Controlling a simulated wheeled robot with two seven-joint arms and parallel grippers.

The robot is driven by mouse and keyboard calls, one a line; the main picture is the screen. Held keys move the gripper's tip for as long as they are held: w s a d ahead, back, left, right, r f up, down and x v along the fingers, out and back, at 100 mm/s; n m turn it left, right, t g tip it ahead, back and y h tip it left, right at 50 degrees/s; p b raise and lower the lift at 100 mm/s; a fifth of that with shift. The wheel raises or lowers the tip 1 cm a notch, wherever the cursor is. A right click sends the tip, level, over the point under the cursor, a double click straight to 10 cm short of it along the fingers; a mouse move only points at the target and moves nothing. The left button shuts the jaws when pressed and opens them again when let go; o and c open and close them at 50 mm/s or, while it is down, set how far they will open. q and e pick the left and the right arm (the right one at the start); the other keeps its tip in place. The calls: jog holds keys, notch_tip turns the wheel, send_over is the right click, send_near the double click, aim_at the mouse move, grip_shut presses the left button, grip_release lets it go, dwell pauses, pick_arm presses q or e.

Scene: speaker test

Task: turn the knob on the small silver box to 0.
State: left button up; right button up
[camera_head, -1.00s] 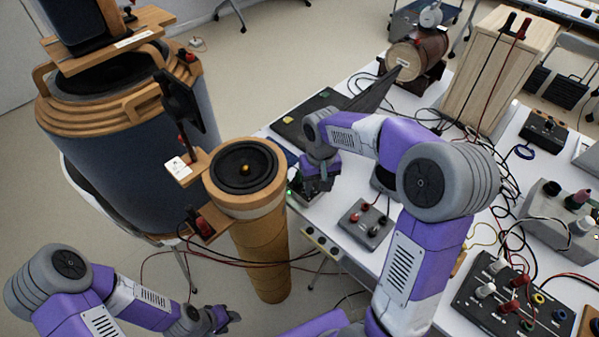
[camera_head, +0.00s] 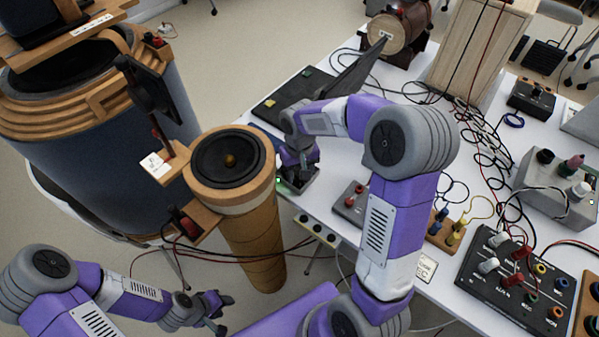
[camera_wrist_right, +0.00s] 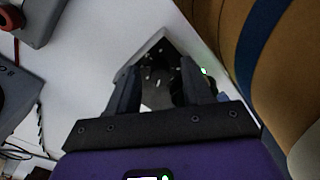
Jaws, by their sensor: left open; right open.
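The small silver box (camera_head: 300,186) stands at the table's left edge, beside the tall wooden speaker column, with a green light on its left side. My right gripper (camera_head: 297,168) hangs over it, pointing down, and covers much of its top. In the right wrist view the box's grey top (camera_wrist_right: 157,60) shows between and beyond the two dark fingers of my right gripper (camera_wrist_right: 159,68), which are apart with nothing held. The knob and its setting cannot be made out. My left gripper (camera_head: 220,308) is open and empty, low at the left, away from the table.
The speaker column (camera_head: 252,240) stands close left of the box. A grey box with red knobs (camera_head: 350,202) is to its right, and a dark board (camera_head: 292,100) lies behind. Cables and a black control panel (camera_head: 515,285) fill the table's right side.

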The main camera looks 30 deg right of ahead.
jog(key=shift+c, duration=0.4)
grip_shut()
jog(key=shift+r+n, duration=0.1)
jog(key=shift+n, duration=0.2)
jog(key=n+p, duration=0.3)
jog(key=shift+r+n, duration=0.1)
jog(key=shift+n, duration=0.2)
jog(key=n+p, duration=0.4)
jog(key=n, duration=0.2)
jog(key=shift+d, duration=0.15)
jog(key=n+p, duration=0.3)
jog(key=n, duration=0.2)
jog(key=shift+w+n, duration=0.1)
jog(key=shift+n, duration=0.3)
jog(key=n+p, duration=0.3)
jog(key=n, duration=0.2)
jog(key=shift+w+p, duration=0.1)
jog(key=shift+p, duration=0.25)
jog(key=shift+n, duration=0.3)
